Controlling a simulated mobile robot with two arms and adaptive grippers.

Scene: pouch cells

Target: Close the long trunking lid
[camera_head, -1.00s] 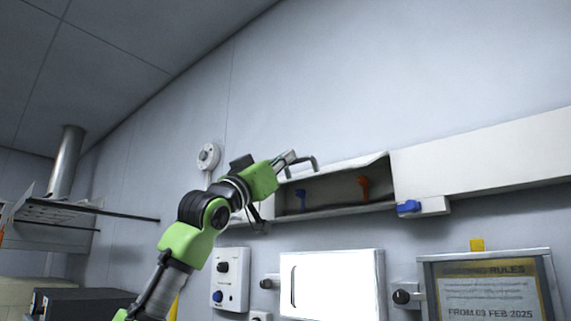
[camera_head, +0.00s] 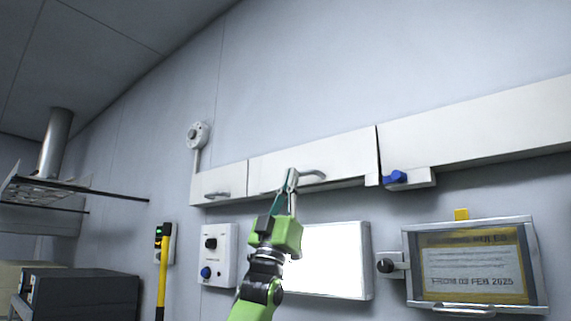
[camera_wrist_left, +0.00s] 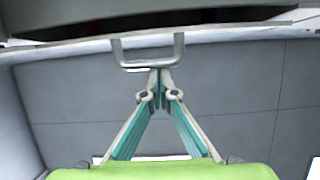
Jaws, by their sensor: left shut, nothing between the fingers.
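The long trunking lid (camera_head: 330,155) is a white panel on the wall trunking. It hangs nearly flat over its section, with its lower edge standing slightly out at the right end. Its grey bar handle (camera_head: 313,176) is near the lower edge. My left gripper (camera_head: 291,174) is shut and empty, its tips at the handle's left side in the head view. In the left wrist view the closed tips (camera_wrist_left: 159,76) are right by the U-shaped handle (camera_wrist_left: 150,65); whether they touch cannot be told. A dark opening (camera_wrist_left: 130,22) shows beyond the lid edge there. My right gripper is out of view.
A shorter lid (camera_head: 222,183) with its own handle is at left. A blue knob (camera_head: 396,177) sits at the long lid's right end. Below are a switch box (camera_head: 219,255), a bright white panel (camera_head: 330,262) and a framed notice (camera_head: 472,265). The wall above is clear.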

